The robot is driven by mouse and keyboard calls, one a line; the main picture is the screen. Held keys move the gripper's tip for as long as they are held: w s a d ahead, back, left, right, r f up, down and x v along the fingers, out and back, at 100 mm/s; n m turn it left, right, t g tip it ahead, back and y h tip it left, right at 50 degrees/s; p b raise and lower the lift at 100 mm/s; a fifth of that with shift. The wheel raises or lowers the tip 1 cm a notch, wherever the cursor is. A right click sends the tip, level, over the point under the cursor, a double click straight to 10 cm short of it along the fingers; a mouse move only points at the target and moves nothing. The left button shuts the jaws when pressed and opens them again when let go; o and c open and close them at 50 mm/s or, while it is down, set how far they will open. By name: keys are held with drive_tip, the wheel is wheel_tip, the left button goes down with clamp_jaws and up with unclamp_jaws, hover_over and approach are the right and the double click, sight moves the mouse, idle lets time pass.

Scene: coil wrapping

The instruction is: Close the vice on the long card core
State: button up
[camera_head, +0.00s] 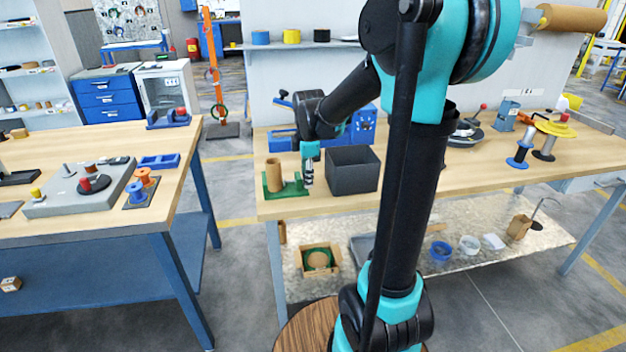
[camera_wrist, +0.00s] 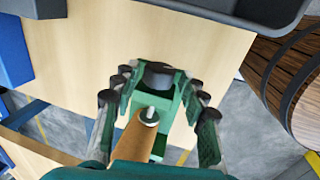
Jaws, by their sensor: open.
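The green vice (camera_head: 285,189) stands near the left front corner of the right-hand workbench. The long card core (camera_head: 274,172), a tan tube, stands upright at its left part. My gripper (camera_head: 308,178) points down at the vice's right end. In the wrist view my gripper (camera_wrist: 157,112) is open, with a finger on each side of the green vice (camera_wrist: 163,103). A dark round part (camera_wrist: 158,75) and a silver round end (camera_wrist: 149,116) lie between the fingers. The tan core (camera_wrist: 131,143) is partly hidden low in that view. I cannot tell whether the fingers touch the vice.
A dark open bin (camera_head: 353,172) stands just right of my gripper. Blue equipment (camera_head: 362,127) is behind it. The left workbench (camera_head: 100,225) holds a grey plate and spools. An aisle separates the benches. A wooden barrel (camera_wrist: 290,85) is at the right in the wrist view.

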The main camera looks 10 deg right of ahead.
drive_tip(key=shift+s+t, duration=0.1)
drive_tip(key=shift+t, duration=0.5)
drive_tip(key=shift+s+f+t, duration=0.15)
drive_tip(key=shift+s+t, duration=0.2)
drive_tip(key=shift+t, duration=1.45)
